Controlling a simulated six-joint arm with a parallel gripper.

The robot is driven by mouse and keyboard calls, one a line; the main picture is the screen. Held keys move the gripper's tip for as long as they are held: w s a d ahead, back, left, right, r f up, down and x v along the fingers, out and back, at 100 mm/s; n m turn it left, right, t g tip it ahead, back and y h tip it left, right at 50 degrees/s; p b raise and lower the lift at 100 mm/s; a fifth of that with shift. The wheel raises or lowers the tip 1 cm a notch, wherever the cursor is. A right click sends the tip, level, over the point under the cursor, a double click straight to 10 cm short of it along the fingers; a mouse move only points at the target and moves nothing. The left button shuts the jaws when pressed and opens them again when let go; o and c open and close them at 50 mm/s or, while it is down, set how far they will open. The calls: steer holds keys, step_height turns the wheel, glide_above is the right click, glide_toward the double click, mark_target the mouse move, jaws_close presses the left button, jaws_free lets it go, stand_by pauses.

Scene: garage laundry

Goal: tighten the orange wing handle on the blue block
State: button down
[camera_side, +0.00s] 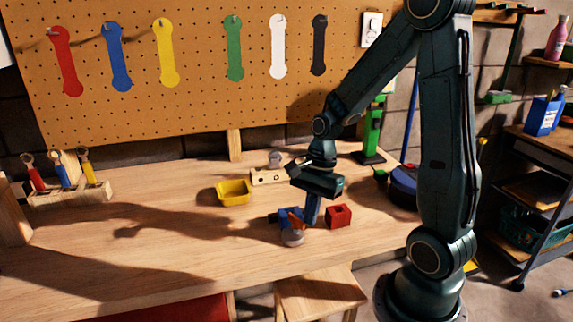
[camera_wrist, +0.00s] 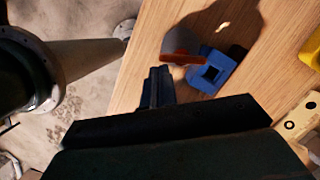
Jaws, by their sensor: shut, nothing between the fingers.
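The blue block (camera_side: 286,211) lies near the front of the wooden bench, just left of my gripper in the side view. The orange wing handle (camera_side: 298,222) is at its front side. In the wrist view, the blue block (camera_wrist: 226,68) shows a square hole, and the orange handle (camera_wrist: 182,58) is a thin bar on its left. My gripper (camera_side: 311,222) points down, its fingers shut and empty. In the wrist view the fingertips (camera_wrist: 159,70) are just below the handle's left end; I cannot tell whether they touch it.
A grey round piece (camera_side: 292,238) is in front of the handle. A yellow bin (camera_side: 233,192) and a pale wooden block (camera_side: 268,176) stand behind. The bench's left side is mostly clear.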

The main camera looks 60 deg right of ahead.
mark_target(296, 218)
steer(key=c, duration=2.2)
jaws_free()
steer(key=v, duration=0.9)
steer(key=shift+s+r, duration=0.35)
steer(key=c, duration=1.5)
jaws_free()
steer(key=shift+c, duration=0.2)
steer(key=w+a+r+n+h, duration=0.2)
steer(key=w+a+r+n, duration=0.1)
steer(key=n, duration=1.2)
steer(key=shift+w+a+r+h, duration=0.2)
steer(key=shift+w+r+h, duration=0.2)
steer(key=shift+w+r, duration=0.15)
steer(key=shift+f, duration=0.25)
step_height(296, 218, down, 14)
steer(key=shift+r, duration=0.25)
jaws_close()
